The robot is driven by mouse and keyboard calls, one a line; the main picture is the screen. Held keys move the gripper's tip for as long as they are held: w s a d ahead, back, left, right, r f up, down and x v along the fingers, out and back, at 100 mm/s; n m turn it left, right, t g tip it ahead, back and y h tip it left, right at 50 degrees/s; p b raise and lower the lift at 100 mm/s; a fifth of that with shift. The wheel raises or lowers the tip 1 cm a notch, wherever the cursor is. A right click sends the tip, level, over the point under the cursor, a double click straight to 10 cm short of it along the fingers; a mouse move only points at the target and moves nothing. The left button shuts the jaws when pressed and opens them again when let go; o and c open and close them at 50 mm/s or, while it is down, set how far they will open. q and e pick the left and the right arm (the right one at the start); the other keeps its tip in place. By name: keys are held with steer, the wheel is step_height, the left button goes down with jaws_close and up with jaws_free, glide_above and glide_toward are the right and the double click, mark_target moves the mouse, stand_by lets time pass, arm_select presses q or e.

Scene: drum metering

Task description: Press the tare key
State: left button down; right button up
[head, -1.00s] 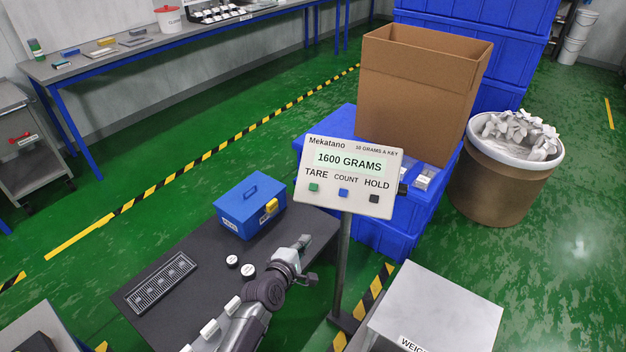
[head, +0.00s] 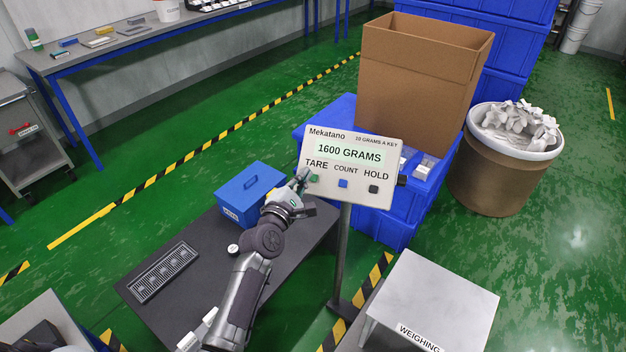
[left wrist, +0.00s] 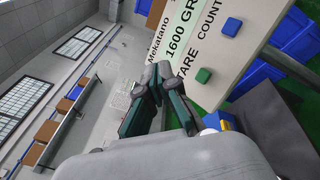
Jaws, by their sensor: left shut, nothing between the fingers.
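The Mekatano display panel (head: 350,170) stands on a post and reads 1600 GRAMS. Its green tare key (head: 314,178) is at the lower left, under the word TARE. The blue count key (head: 343,184) and the dark hold key (head: 374,189) are to its right. My left gripper (head: 303,180) is shut and empty, with its fingertips at the panel's left edge, just left of the tare key. In the left wrist view the closed fingertips (left wrist: 160,75) lie beside the green key (left wrist: 203,75), with a gap in the picture. I cannot tell whether they touch the panel.
A blue box (head: 248,195) stands on the dark bench (head: 200,285) behind my left arm. A metal weighing platform (head: 435,295) is right of the post. Blue crates, a tall cardboard box (head: 420,95) and a drum of pale pieces (head: 505,175) stand behind.

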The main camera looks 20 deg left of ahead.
mark_target(313, 178)
arm_select(q)
steer(key=w+f+b, duration=0.5)
steer(key=b, duration=0.1)
steer(key=shift+w+f+b, duration=0.3)
steer(key=shift+f+b, duration=0.05)
steer(key=shift+b, duration=0.05)
stand_by(1.2)
steer(key=shift+w+f+b, duration=0.25)
steer(key=shift+w+b, duration=0.05)
steer(key=shift+b, duration=0.05)
steer(key=shift+w+f+b, duration=0.25)
steer(key=shift+f+b, duration=0.05)
steer(key=shift+b, duration=0.1)
stand_by(0.5)
steer(key=shift+r, duration=0.1)
steer(key=shift+s+r+p, duration=0.5)
steer(key=shift+s+p, duration=0.1)
steer(key=shift+p, duration=0.3)
